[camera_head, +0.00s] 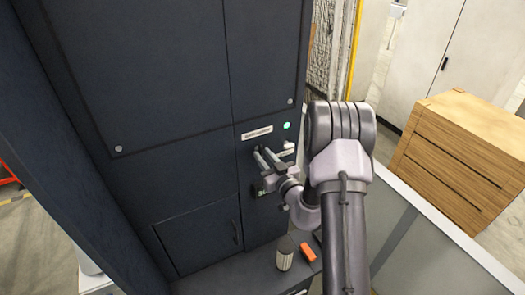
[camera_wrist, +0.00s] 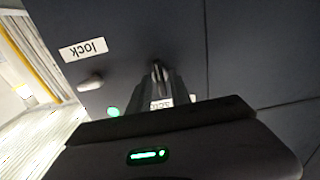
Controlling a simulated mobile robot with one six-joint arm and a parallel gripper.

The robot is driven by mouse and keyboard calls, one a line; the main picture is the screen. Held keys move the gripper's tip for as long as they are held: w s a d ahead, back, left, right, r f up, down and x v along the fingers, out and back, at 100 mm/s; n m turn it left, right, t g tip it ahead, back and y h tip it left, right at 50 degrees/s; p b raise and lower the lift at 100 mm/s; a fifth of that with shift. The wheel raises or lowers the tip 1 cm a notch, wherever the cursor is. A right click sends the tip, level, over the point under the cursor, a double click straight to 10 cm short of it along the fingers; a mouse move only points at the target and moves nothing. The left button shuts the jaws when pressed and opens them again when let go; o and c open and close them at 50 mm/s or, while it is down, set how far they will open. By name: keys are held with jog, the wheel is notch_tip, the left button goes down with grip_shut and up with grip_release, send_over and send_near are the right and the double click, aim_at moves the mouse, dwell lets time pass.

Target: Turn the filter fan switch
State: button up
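The dark cabinet front (camera_head: 180,170) carries a small panel with a glowing green light (camera_head: 287,126) and a white label (camera_head: 257,133). My gripper (camera_head: 262,158) is at this panel, below the label, its two fingers pointing at the cabinet. In the wrist view, the fingertips (camera_wrist: 160,75) stand apart on either side of a small, narrow switch handle (camera_wrist: 157,69). I cannot tell whether they press on it. The handle is mostly hidden by the fingers. A label (camera_wrist: 160,103) shows partly between the fingers. The green light (camera_wrist: 113,112) is left of them.
A light knob (camera_wrist: 91,82) sits below an upside-down "lock" label (camera_wrist: 83,50), left of the fingers. A ledge below the panel holds a ribbed cylinder (camera_head: 285,255) and an orange block (camera_head: 308,252). A wooden crate (camera_head: 455,155) stands at the right.

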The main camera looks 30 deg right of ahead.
jog(key=s, duration=0.5)
jog(key=shift+d, duration=0.1)
dwell(0.5)
